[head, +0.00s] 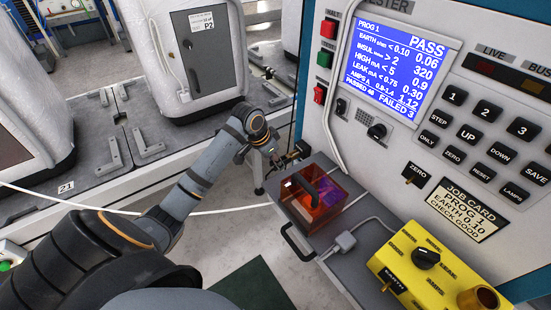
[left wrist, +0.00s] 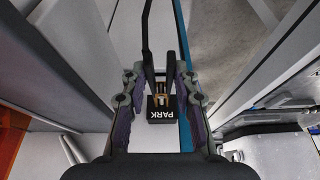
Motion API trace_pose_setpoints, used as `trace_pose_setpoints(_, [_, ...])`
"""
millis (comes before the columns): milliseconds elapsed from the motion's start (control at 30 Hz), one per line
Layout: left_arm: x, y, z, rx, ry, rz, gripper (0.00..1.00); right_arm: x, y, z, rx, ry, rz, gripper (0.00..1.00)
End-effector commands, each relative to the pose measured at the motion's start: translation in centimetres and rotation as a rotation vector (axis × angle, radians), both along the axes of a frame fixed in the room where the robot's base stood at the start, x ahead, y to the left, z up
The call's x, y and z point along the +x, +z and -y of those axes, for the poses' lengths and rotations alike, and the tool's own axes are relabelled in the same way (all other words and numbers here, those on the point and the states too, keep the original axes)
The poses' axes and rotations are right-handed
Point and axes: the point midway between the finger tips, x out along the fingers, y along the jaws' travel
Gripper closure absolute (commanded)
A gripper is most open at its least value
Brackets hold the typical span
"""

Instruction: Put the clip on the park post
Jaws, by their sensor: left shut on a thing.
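My left gripper (head: 281,160) is beside the tester's front left edge, near the red-orange see-through box. In the left wrist view its two fingers (left wrist: 160,74) are shut on the dark clip (left wrist: 148,73), with a black lead running up from it. Directly beyond the clip's jaws is the brass park post (left wrist: 160,91), on a black block (left wrist: 160,112) lettered PARK, upside down in this view. The jaws line up with the post, but I cannot tell whether they grip it or only overlap it. My right gripper is in neither view.
The red-orange box (head: 315,199) with a dark handle stands on the grey shelf (head: 356,262). A yellow unit (head: 440,270) with a knob is at the front right. The tester's screen (head: 402,70) reads PASS. A white appliance (head: 185,50) stands behind my arm.

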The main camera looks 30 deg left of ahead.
Motion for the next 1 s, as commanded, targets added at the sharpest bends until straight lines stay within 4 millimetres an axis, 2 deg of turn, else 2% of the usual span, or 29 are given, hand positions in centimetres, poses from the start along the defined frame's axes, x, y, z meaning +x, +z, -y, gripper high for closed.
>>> trace_pose_setpoints(167, [0.0, 0.0, 0.0, 0.0, 0.0, 0.0, 0.94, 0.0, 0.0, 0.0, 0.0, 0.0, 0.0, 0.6])
trace_pose_setpoints(200, [0.0, 0.0, 0.0, 0.0, 0.0, 0.001, 0.68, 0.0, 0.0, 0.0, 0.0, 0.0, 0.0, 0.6])
trace_pose_setpoints(400, [0.0, 0.0, 0.0, 0.0, 0.0, 0.001, 0.44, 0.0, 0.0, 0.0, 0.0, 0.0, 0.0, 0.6])
trace_pose_setpoints(733, [-0.1, 0.4, -0.1, 0.0, 0.0, 0.001, 0.44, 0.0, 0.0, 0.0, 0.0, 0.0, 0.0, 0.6])
trace_pose_setpoints(867, [-0.8, 2.5, -0.5, 0.005, -0.001, 0.004, 0.44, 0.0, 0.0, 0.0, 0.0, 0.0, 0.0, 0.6])
trace_pose_setpoints(1000, [-2.1, 5.8, -1.1, 0.009, -0.002, 0.004, 0.44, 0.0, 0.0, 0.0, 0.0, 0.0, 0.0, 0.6])
